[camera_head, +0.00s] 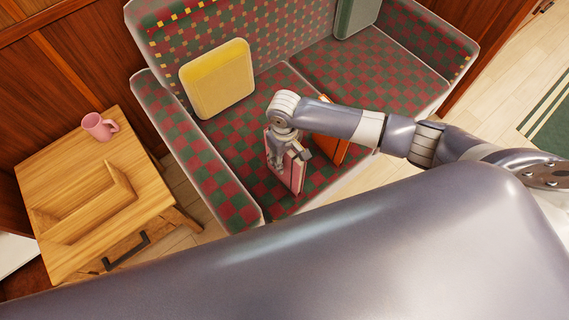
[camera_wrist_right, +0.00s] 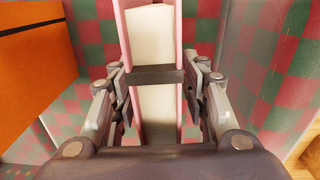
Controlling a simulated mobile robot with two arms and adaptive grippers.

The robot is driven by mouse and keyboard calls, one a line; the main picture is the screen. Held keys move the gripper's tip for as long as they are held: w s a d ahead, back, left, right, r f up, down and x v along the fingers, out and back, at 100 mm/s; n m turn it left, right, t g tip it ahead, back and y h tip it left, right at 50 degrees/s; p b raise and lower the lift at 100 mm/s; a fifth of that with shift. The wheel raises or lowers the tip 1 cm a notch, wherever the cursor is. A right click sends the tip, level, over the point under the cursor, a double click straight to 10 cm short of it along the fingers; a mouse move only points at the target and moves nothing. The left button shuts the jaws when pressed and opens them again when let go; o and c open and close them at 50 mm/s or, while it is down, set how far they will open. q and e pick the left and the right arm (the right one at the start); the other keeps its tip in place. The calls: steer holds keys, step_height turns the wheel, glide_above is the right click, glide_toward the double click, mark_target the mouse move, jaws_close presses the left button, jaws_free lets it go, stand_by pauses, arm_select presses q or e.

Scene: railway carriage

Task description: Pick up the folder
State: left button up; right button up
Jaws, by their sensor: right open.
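A pink-covered folder (camera_head: 296,172) stands upright on the checked seat (camera_head: 235,150); it could also be a thick book. In the right wrist view the folder (camera_wrist_right: 154,35) shows pink sides and a pale inside. My right gripper (camera_wrist_right: 157,78) is open, with one finger on each side of it. In the head view the right gripper (camera_head: 288,150) is over the folder and hides part of it. A dark band crosses between the fingers. I cannot tell whether the fingers touch the covers. My left gripper is not in view.
An orange flat item (camera_head: 328,149) stands right of the folder, partly behind my right arm. A yellow cushion (camera_head: 216,78) leans on the seat back, and a grey-green one (camera_head: 355,14) is farther right. A wooden table (camera_head: 60,180) at left holds a pink mug (camera_head: 98,126).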

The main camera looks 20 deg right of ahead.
jaws_close()
steer(key=shift+r, duration=0.15)
